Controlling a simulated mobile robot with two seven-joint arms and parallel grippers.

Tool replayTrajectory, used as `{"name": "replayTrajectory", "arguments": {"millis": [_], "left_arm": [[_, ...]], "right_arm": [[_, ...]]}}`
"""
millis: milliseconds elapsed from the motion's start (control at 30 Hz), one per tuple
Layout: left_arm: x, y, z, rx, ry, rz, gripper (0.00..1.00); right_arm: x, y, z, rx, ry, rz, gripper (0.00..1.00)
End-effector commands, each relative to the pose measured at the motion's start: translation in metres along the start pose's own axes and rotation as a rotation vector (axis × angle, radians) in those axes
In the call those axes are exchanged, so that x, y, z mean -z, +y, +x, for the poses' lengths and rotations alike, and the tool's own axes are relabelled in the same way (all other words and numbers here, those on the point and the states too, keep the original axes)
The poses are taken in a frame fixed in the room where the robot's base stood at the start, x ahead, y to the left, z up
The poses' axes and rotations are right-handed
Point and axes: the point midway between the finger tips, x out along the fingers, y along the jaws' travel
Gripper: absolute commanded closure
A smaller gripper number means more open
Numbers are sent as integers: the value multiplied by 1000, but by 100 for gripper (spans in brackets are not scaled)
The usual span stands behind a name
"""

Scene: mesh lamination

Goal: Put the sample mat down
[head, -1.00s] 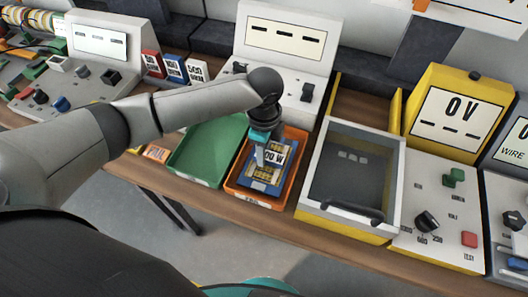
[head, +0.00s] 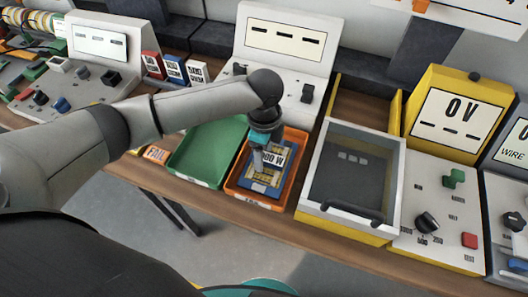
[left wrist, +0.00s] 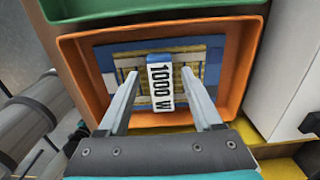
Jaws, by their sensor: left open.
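The sample mat (head: 259,188), blue with a gold grid and pale patches, lies in the orange tray (head: 288,183). The mat also shows in the left wrist view (left wrist: 212,68), inside the orange walls. My left gripper (head: 262,166) is over the tray. In the left wrist view its two fingers (left wrist: 164,100) are spread apart, one on each side of the block, with visible gaps. My right gripper is not in view.
A green tray (head: 208,151) adjoins the orange tray on the left. A yellow-and-white box with a dark lid (head: 350,170) stands close on the right. A white display instrument (head: 285,45) stands behind. The table's front edge (head: 240,202) is near.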

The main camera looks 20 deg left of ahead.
Motion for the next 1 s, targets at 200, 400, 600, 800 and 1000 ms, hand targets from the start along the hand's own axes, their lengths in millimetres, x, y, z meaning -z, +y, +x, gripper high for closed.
{"name": "replayTrajectory", "arguments": {"millis": [200,400,600,800,1000], "left_arm": [[0,-2,-41,5,1,0,33],[0,-2,-84,4,2,0,33],[0,-1,-112,3,1,-2,33],[0,0,-119,0,1,-1,33],[0,0,-119,0,1,-1,33]], "right_arm": [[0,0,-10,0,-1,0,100],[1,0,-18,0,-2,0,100],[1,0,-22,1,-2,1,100],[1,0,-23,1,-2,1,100],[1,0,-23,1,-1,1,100]]}}
